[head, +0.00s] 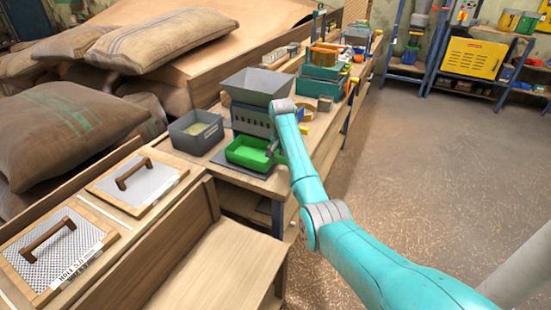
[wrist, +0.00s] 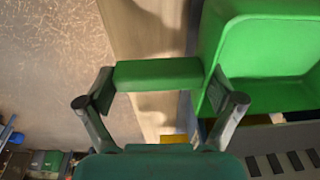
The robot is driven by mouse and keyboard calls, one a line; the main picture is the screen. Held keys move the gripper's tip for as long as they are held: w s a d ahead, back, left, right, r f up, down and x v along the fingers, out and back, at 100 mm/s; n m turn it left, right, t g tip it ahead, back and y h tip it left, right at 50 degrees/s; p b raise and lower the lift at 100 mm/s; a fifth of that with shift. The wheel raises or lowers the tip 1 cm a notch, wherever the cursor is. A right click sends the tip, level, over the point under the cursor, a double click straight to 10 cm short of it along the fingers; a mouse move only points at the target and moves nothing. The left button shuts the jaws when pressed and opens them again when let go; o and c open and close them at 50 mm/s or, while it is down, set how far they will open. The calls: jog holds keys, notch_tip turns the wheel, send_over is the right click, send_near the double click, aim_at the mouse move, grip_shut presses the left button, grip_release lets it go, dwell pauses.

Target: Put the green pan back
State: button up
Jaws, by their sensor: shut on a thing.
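The green pan (head: 248,153) is a shallow open tray, in front of the grey hopper machine (head: 256,98) and over a dark grey base plate (head: 226,163). Its inside looks empty. My gripper (head: 273,149) is at the pan's right side and shut on its handle.
A grey bin (head: 196,131) with pale contents stands left of the machine. Teal equipment (head: 322,75) stands farther along the bench. Two framed screens with handles (head: 137,184) lie at the front left. Sacks (head: 165,42) are piled behind. The floor (head: 440,160) at right is clear.

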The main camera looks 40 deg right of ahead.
aim_at(276, 154)
jog(key=shift+w+a, duration=0.15)
jog(key=shift+w, duration=1.7)
jog(key=shift+f, duration=0.75)
jog(key=o, duration=1.4)
jog(key=shift+f, duration=0.1)
jog(key=shift+o, duration=0.2)
notch_tip(276, 154, up, 12)
jog(key=s+a, duration=0.1)
jog(key=shift+a, duration=0.3)
